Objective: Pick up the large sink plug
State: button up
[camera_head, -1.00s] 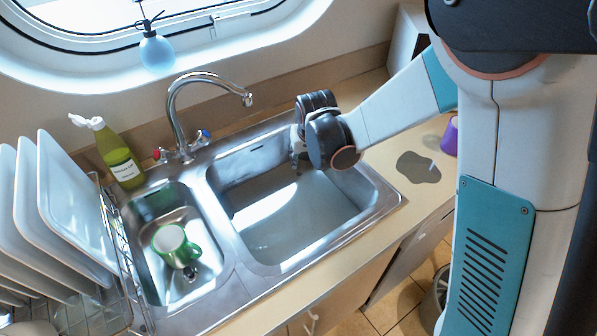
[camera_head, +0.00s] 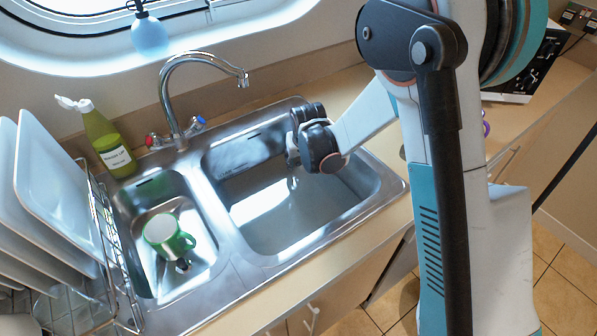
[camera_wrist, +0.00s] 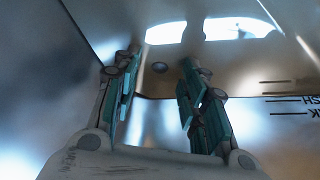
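My gripper (camera_head: 293,182) reaches down into the large right basin (camera_head: 262,248) of the steel sink, near its back right part. In the wrist view my gripper (camera_wrist: 160,92) has its two green-padded fingers apart, with nothing held between them. A small dark round spot (camera_wrist: 160,67) shows on the metal beyond the fingertips. I cannot tell whether it is the large sink plug, a drain or an overflow. I cannot make out the plug clearly in the head view; my wrist and gripper cover part of the basin there.
A green and white mug (camera_head: 166,238) lies in the small left basin. A rack of white plates (camera_head: 60,190) and a green soap bottle (camera_head: 107,142) stand left. The tap (camera_head: 172,95) arches behind the basins. The large basin's front is clear.

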aim_at(299, 167)
jog(key=shift+b+x, duration=0.3)
jog(key=shift+x, duration=0.9)
grip_shut()
jog(key=shift+r, duration=0.1)
